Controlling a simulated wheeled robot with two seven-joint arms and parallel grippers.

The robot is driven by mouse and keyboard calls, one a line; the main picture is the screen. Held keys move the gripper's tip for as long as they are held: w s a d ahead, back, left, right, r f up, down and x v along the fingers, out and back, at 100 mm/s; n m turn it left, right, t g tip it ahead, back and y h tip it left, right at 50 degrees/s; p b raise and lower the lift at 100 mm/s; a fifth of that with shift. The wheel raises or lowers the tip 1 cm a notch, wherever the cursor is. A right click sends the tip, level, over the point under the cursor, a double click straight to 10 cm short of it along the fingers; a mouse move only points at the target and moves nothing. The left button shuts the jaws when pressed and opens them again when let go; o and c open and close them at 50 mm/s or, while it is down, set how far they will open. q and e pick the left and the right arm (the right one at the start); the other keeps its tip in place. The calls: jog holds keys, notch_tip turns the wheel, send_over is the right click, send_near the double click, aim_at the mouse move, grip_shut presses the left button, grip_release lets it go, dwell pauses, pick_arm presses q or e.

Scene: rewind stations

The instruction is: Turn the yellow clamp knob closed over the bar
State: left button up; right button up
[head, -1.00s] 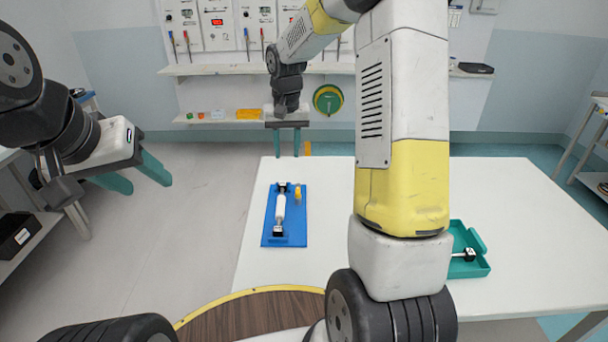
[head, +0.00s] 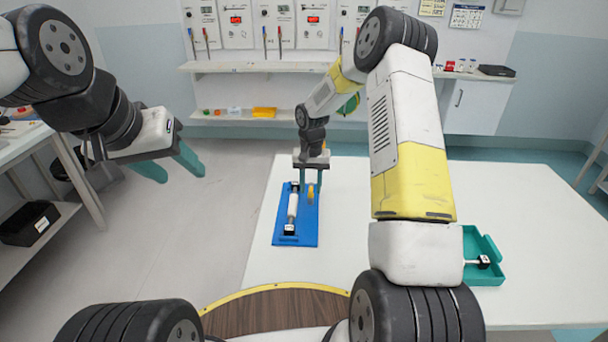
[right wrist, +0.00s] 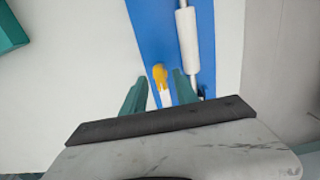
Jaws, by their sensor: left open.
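The yellow clamp knob (head: 311,195) is on the right side of the blue board (head: 308,230). In the right wrist view the knob (right wrist: 160,76) shows between and beyond my finger tips, with a white piece below it. The bar with a white roller (head: 293,206) lies along the board beside the knob, and the roller (right wrist: 188,40) also shows in the wrist view. My right gripper (head: 311,185) is open at the knob, its fingers on either side; I cannot tell whether they touch it. My left gripper (head: 170,164) is open and empty, off to the left over the floor.
The white table (head: 400,300) has free room around the board. A teal tray (head: 486,272) with a small black-and-white part stands at the right. Shelves (head: 255,66) and wall panels are at the back, and a side rack (head: 40,190) is at the left.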

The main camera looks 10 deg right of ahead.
jog(key=shift+f, duration=0.25)
jog(key=shift+c, duration=0.3)
grip_shut()
